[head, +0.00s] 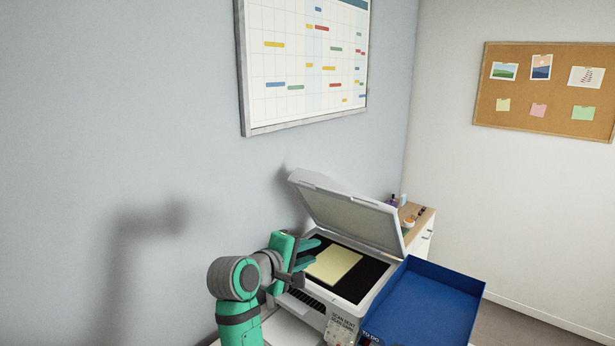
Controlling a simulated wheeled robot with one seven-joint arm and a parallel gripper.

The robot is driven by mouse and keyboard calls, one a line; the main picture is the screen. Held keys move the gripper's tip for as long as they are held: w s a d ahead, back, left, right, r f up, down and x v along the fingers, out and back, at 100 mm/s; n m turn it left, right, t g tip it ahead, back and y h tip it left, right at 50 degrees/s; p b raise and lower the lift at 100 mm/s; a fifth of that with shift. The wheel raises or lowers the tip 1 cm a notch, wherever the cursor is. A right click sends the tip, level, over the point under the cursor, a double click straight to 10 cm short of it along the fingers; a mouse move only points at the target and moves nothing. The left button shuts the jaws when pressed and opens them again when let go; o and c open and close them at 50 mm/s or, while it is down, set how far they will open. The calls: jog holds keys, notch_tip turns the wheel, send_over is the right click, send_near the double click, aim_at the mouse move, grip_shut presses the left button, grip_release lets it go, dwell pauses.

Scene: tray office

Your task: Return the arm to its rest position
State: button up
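My gripper (308,252) is at the left edge of the open scanner (374,293), in front of the glass. Its two green fingers point right and look spread apart, with nothing seen between them. My green and grey arm comes up from the bottom of the view. A pale yellow sheet (333,264) lies on the dark scanner glass (362,283), just right of the fingers. Whether the fingertips touch it I cannot tell.
The scanner lid (350,215) stands raised behind the glass. A blue tray (425,305) sits right of the scanner. A wooden-topped cabinet (424,222) with small items is behind. A wall with a planner board (305,60) rises at the left.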

jog(key=s+f+t+y, duration=0.1)
jog(key=s+f, duration=0.3)
jog(key=f, duration=0.5)
jog(key=s+f+y, duration=0.2)
jog(key=s+f, duration=0.1)
jog(key=f, duration=0.7)
jog(key=s+f+t+y, duration=0.1)
jog(key=s+f, duration=0.3)
jog(key=f, duration=0.5)
jog(key=s+f+m+y, duration=0.1)
jog(key=s+f, duration=0.2)
jog(key=s, duration=0.3)
jog(key=s+f+m+y, duration=0.1)
jog(key=s+f, duration=0.3)
jog(key=s, duration=0.3)
jog(key=s+a+f+m+y, duration=0.1)
jog(key=s+f, duration=0.2)
jog(key=s, duration=0.4)
jog(key=shift+f+t, duration=0.15)
jog(key=shift+t, duration=0.15)
jog(key=s+r+m, duration=0.3)
jog(key=s+r, duration=0.1)
jog(key=s, duration=0.8)
jog(key=s+r+m+t, duration=0.1)
jog(key=s+r+m, duration=0.2)
jog(key=s, duration=0.9)
jog(key=shift+d+r+m+y, duration=0.3)
jog(key=shift+r+m+y, duration=0.1)
jog(key=shift+m, duration=0.4)
